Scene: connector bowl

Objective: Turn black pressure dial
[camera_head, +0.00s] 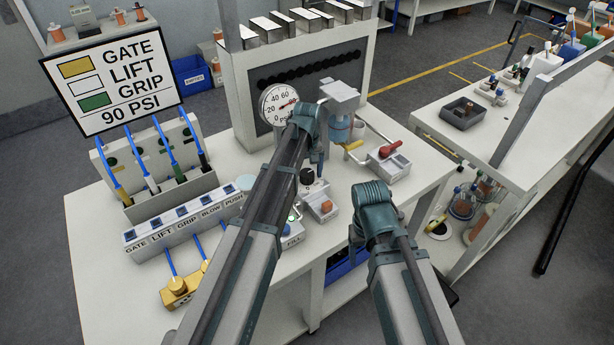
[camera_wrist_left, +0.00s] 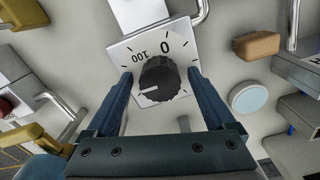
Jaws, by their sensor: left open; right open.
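The black pressure dial (camera_wrist_left: 160,78) sits on a white plate with a scale marked 0 and 100 in the left wrist view. Its white pointer line faces the picture's left. In the head view the dial (camera_head: 307,175) stands on the bench below my left wrist. My left gripper (camera_wrist_left: 162,85) is open, with one finger on each side of the knob; whether they touch it I cannot tell. The round pressure gauge (camera_head: 275,105) has a red needle and is partly covered by my left arm. My right gripper (camera_head: 357,238) is open above the bench's front edge, apart from the dial.
A sign (camera_head: 112,75) reads GATE, LIFT, GRIP, 90 PSI. A labelled button row (camera_head: 185,222) lies left of my left arm.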

